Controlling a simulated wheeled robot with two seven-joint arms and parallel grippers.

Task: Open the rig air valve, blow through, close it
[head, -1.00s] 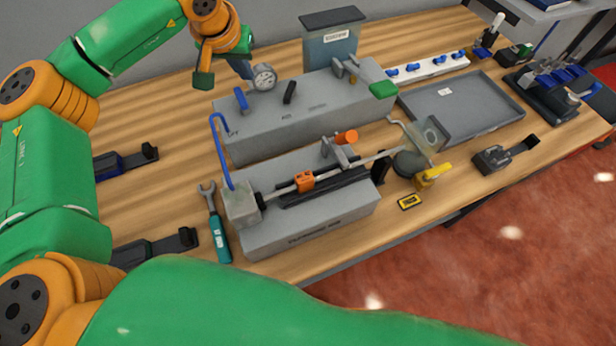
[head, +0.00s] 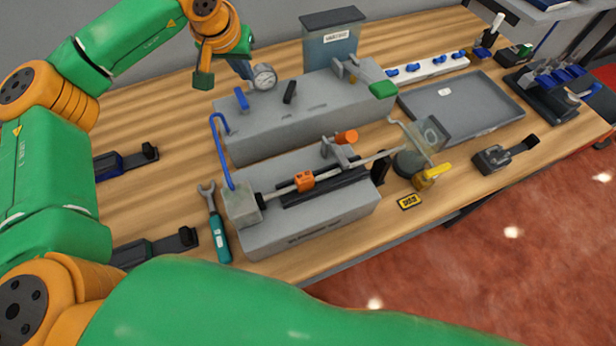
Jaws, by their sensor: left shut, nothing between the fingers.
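The grey rig box (head: 310,112) stands at the middle back of the table. On its top are a blue lever (head: 241,98), a black lever (head: 289,92) and a round white pressure gauge (head: 264,77). I cannot read which lever is the air valve. A blue hose (head: 222,150) runs from the box's left end down to the front fixture. My left gripper (head: 244,70) is above and behind the box's left end, close to the gauge and blue lever. It is shut and empty, partly hidden by its wrist. Whether it touches the lever cannot be told. My right gripper is out of view.
The front fixture (head: 310,225) carries a rod with an orange clamp (head: 304,181). A teal-handled wrench (head: 219,235) lies left of it. A grey tray (head: 460,105) is at right, a clear-walled container (head: 331,45) behind the box. The wood between the left holders and box is free.

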